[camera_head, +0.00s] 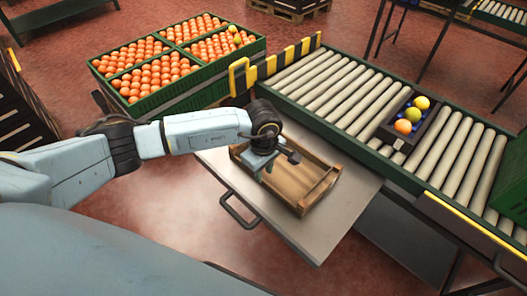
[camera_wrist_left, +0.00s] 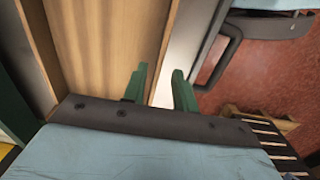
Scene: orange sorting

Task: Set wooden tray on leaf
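The wooden tray (camera_head: 312,190) is a shallow brown box, empty as far as I can see. It appears to rest flat on the grey metal leaf (camera_head: 355,195) beside the conveyor. My left gripper (camera_head: 264,172) is at the tray's near-left side, pointing down. In the left wrist view, its two green fingers (camera_wrist_left: 160,88) stand apart at the edge of the tray (camera_wrist_left: 110,40). One finger is over the tray side and the other over the pale leaf (camera_wrist_left: 180,58); a gap shows between them. Contact with the tray wall is unclear. My right gripper is out of view.
A roller conveyor (camera_head: 345,95) runs along the leaf's far side and carries a dark crate (camera_head: 388,133) with several fruits. A green crate of oranges (camera_head: 205,87) stands behind my left arm. The leaf has bare room right of the tray.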

